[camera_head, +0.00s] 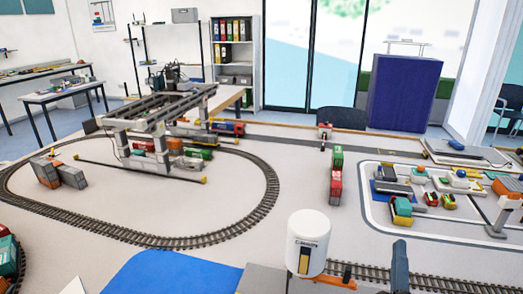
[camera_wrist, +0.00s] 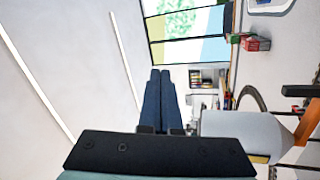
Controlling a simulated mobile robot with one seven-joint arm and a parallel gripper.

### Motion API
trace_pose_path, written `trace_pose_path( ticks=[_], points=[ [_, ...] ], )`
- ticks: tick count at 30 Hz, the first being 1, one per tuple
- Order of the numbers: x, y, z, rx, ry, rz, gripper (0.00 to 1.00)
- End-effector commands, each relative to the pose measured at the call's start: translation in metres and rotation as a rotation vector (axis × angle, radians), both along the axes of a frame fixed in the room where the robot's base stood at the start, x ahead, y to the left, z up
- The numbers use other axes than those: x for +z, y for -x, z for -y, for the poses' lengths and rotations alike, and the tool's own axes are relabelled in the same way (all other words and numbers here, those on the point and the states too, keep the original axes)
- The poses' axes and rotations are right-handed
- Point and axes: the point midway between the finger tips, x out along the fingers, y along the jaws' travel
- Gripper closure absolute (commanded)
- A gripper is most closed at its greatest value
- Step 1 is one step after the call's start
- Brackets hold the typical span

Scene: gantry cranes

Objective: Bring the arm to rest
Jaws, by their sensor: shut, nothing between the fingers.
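My gripper (camera_wrist: 160,72) shows in the wrist view as two dark blue fingers side by side, with their tips together. Nothing is between them. The fingers point towards the far windows. The wrist picture is turned on its side, with the ceiling at its left. A white cylinder with a label and a yellow plate (camera_head: 308,240) stands at the near edge in the head view. It shows in the wrist view (camera_wrist: 228,128) just right of the gripper's base; I cannot tell whether they touch.
A grey gantry crane (camera_head: 158,112) stands over a looped track (camera_head: 265,205) at the left. Green and red containers (camera_head: 336,175) stand mid-table. A marked yard with small vehicles (camera_head: 438,200) lies at the right. An orange piece (camera_head: 336,282) lies by the cylinder.

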Motion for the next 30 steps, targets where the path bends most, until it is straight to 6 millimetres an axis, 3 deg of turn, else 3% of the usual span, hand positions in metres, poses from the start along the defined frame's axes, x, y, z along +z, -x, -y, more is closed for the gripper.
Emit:
trace_pose_path(
  ticks=[1,6,11,15,18,22,25,30],
  points=[
    [0.046,-0.007,-0.011,0.016,-0.04,0.09,1.0],
    [0.171,-0.01,-0.052,0.118,-0.246,0.359,1.0],
    [0.28,0.007,-0.11,0.315,-0.492,0.571,1.0],
    [0.36,0.037,-0.173,0.563,-0.718,0.684,1.0],
    [0.401,0.064,-0.217,0.747,-0.852,0.709,1.0],
    [0.434,0.097,-0.26,0.936,-0.963,0.7,1.0],
    [0.446,0.113,-0.279,1.021,-1.005,0.684,1.0],
    [0.45,0.121,-0.288,1.063,-1.028,0.673,1.0]
  ],
)
